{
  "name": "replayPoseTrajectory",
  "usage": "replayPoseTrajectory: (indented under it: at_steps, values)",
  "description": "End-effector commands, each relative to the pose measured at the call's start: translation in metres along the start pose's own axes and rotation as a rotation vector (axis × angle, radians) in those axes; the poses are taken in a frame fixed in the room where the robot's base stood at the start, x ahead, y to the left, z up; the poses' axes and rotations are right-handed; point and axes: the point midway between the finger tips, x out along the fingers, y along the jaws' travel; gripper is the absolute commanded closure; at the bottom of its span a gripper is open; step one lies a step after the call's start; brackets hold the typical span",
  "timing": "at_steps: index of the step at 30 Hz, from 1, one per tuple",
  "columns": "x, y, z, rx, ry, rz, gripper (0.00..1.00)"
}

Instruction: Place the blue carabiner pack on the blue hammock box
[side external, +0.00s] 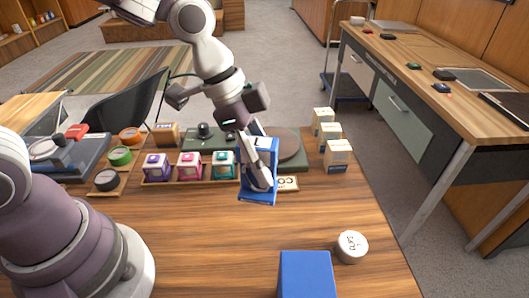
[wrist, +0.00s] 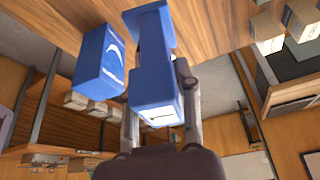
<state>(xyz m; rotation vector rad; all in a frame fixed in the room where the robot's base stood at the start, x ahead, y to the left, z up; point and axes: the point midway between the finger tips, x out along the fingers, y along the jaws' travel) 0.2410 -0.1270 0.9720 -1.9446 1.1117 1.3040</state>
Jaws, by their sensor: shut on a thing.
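The blue carabiner pack (side external: 273,160) is held in the air above the wooden table by my gripper (side external: 258,178). In the wrist view the pack (wrist: 151,75) is a blue body with a wider blue end and a white patch at its near end. My gripper (wrist: 158,105) is shut on it, with a finger along each side. The blue hammock box (side external: 306,275) stands at the table's front edge, cut off by the picture's bottom. In the wrist view the box (wrist: 98,65) shows a white arc logo, left of the pack and apart from it.
A white round tin (side external: 351,246) stands right of the hammock box. Boxed items (side external: 190,165) sit in a row on a wooden tray behind. Several cream boxes (side external: 337,155) stand at the back right. A small sign (side external: 288,183) is near the pack. The table's middle front is clear.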

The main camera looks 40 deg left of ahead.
Motion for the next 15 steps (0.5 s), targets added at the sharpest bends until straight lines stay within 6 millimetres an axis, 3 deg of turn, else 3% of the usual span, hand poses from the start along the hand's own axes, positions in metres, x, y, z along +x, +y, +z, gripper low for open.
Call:
replayPoseTrajectory:
  at_steps: [4,9,15]
  values:
    - [-0.036,0.044,0.006,0.146,0.006,0.067,1.0]
    - [-0.071,0.098,0.029,0.345,0.004,0.15,1.0]
    - [-0.087,0.128,0.05,0.487,-0.002,0.194,1.0]
